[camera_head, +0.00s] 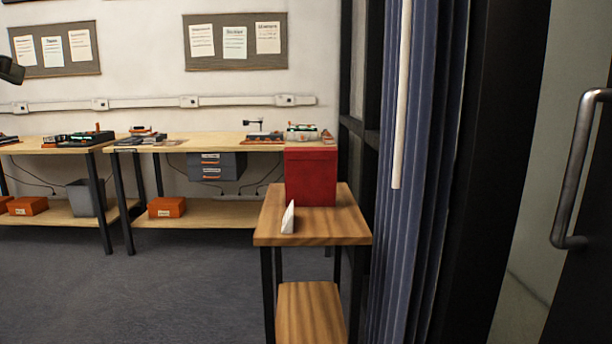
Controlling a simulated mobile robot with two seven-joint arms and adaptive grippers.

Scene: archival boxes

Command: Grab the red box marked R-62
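A red box (311,177) stands upright on the far part of a small wooden side table (272,226). No marking can be read on the side facing me, so I cannot tell whether it is R-62. A small white folded card (288,217) stands on the table in front of the box, at its left. Its writing is not visible from here. A dark part at the left edge may belong to my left arm, but neither gripper shows.
Two workbenches (195,140) with tools line the back wall. Orange boxes (166,207) and a grey bin (86,198) sit on their lower shelves. A blue-grey curtain (405,240) and a door handle (578,170) stand close at the right. The carpet (170,290) at left is clear.

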